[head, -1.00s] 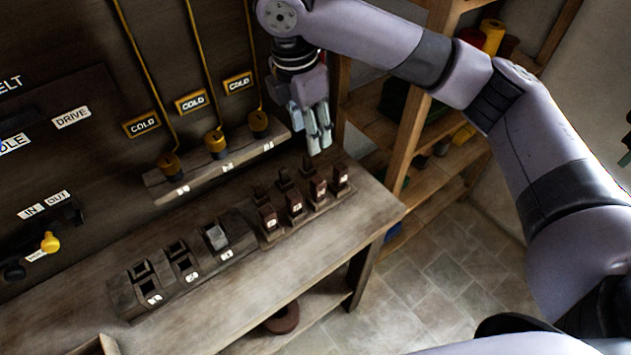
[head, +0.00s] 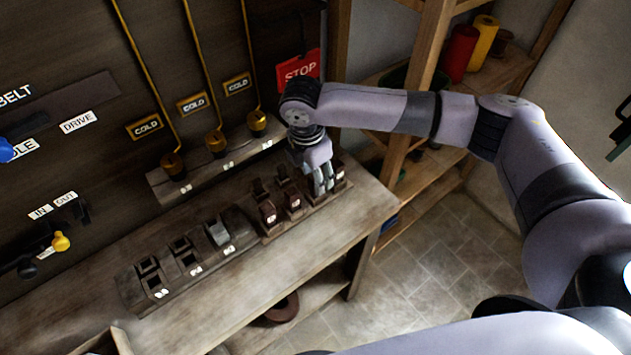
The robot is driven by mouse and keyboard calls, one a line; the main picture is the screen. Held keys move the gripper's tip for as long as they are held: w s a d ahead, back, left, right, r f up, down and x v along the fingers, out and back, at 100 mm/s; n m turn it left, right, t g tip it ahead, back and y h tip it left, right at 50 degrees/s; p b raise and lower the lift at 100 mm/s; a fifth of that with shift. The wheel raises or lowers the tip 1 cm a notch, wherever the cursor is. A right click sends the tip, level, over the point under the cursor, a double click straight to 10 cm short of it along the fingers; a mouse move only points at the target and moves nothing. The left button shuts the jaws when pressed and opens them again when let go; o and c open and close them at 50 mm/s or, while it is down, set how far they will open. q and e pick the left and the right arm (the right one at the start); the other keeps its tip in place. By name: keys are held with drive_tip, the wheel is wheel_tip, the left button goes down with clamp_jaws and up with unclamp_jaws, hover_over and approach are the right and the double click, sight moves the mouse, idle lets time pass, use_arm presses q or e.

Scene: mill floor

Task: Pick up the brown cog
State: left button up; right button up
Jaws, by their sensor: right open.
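No piece is clearly recognisable as a cog. A brown round ring-like thing (head: 283,307) lies on the low shelf under the bench, partly hidden by the benchtop. Several dark brown upright blocks with small white labels, one of them here (head: 267,212), stand in a rack at the right end of the bench. My right gripper (head: 323,184) is open and points down over the right part of this rack. Its fingers hide some of the blocks, and I cannot tell whether they touch one. My left gripper is out of view.
A slotted dark holder (head: 187,258) with a grey piece (head: 217,233) sits on the bench (head: 345,228) left of the rack. Behind is a ledge with gold-topped pegs (head: 216,141). A red STOP sign (head: 299,70) hangs on the wall. Wooden shelves (head: 425,75) stand at right.

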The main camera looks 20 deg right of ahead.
drive_tip(key=shift+d+f, duration=0.1)
drive_tip(key=shift+f, duration=0.75)
drive_tip(key=shift+c, duration=0.3)
clamp_jaws()
